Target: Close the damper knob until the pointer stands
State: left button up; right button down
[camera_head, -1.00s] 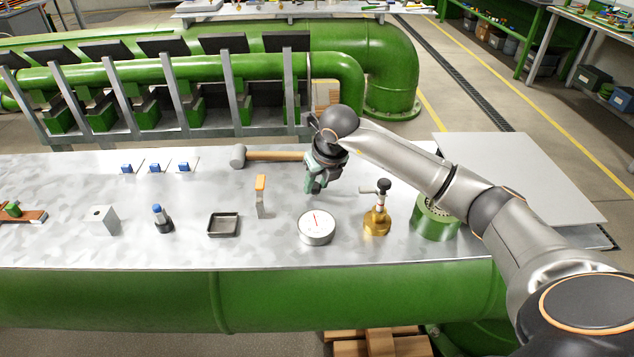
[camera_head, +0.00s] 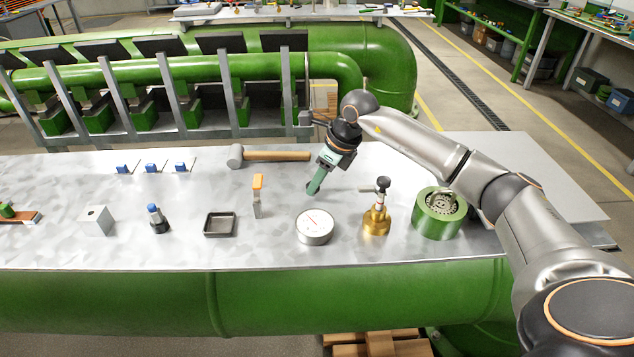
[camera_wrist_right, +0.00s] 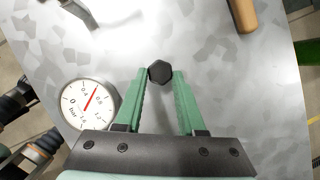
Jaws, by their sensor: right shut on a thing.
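The dial gauge (camera_head: 314,226) stands on the metal bench, with a white face and a red pointer. In the right wrist view the gauge (camera_wrist_right: 90,103) is left of the fingers, its red pointer tilted up and right between 0.4 and 0.8. My right gripper (camera_head: 313,188) points down just behind the gauge. In the right wrist view its green fingers (camera_wrist_right: 159,80) are shut on a black hexagonal knob (camera_wrist_right: 160,73) at their tips. The knob is hidden behind the fingers in the head view. My left gripper is out of view.
A brass valve (camera_head: 376,220) with a black-tipped handle and a green round housing (camera_head: 439,228) stand right of the gauge. An orange-handled lever (camera_head: 257,196), black tray (camera_head: 220,225) and mallet (camera_head: 275,155) are to the left. Bare bench lies between them.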

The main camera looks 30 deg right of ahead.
jog(key=shift+w+d+n+g+y, duration=0.15)
jog(key=shift+n+g+y, duration=0.35)
jog(key=shift+n, duration=1.2)
jog(key=c, duration=0.5)
grip_release()
jog(key=shift+r, duration=0.1)
jog(key=v, duration=1.2)
jog(key=shift+r, duration=0.1)
